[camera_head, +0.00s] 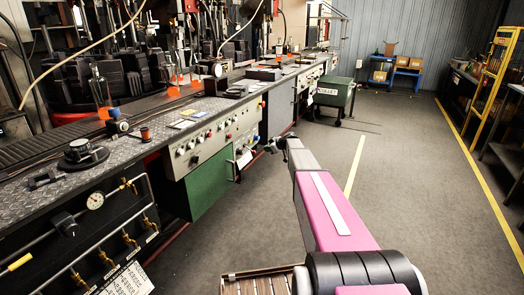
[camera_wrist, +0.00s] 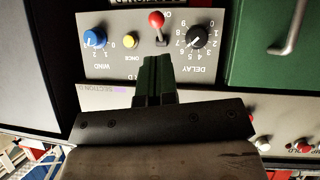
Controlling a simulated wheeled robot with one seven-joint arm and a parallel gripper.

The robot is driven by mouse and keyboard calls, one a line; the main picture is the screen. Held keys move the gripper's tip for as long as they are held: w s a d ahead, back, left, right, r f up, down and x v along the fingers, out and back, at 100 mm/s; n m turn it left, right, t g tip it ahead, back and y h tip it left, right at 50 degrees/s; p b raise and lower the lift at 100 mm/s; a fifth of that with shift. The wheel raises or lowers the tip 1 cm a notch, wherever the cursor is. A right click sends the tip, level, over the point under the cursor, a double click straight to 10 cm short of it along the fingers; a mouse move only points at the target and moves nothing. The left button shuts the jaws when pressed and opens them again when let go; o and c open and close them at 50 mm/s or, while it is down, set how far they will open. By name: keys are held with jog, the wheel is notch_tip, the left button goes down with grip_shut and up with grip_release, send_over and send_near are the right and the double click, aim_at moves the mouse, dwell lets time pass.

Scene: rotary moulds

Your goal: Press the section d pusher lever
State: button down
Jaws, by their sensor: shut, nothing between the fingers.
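In the wrist view a grey control panel (camera_wrist: 115,62) appears upside down. A lever with a red ball tip (camera_wrist: 157,19) stands at its middle, next to an "ON" style marking I cannot fully read. My gripper (camera_wrist: 156,62) has dark green fingers, shut together and empty, with their tips just below the lever in the picture. I cannot tell whether they touch it. In the head view my gripper (camera_head: 268,147) is beside the bench front, too small for detail.
Around the lever are a blue knob (camera_wrist: 95,39), a yellow button (camera_wrist: 131,40) and a black delay knob (camera_wrist: 196,37). A green door with a metal handle (camera_wrist: 290,28) is at the right. The head view shows a green cart (camera_head: 335,93) and open floor (camera_head: 400,180).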

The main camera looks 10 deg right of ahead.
jog(key=shift+s+d+r, duration=0.25)
jog(key=shift+s+d, duration=0.55)
jog(key=shift+d, duration=0.05)
jog(key=shift+s+d+r, duration=0.25)
jog(key=shift+s+d, duration=0.55)
jog(key=shift+d, duration=0.05)
jog(key=s+a+f+m+g+h, duration=0.2)
jog(key=s+a+m, duration=0.1)
jog(key=s, duration=1.2)
jog(key=s+a+f+m+g+h, duration=0.2)
jog(key=s+a+m+g+h, duration=0.1)
jog(key=s, duration=1.3)
jog(key=s+a+f+m+g+h, duration=0.2)
jog(key=s+m, duration=0.3)
jog(key=s, duration=1.1)
jog(key=shift+a+g+h, duration=0.4)
jog(key=shift+g+h, duration=0.1)
jog(key=shift+h, duration=0.1)
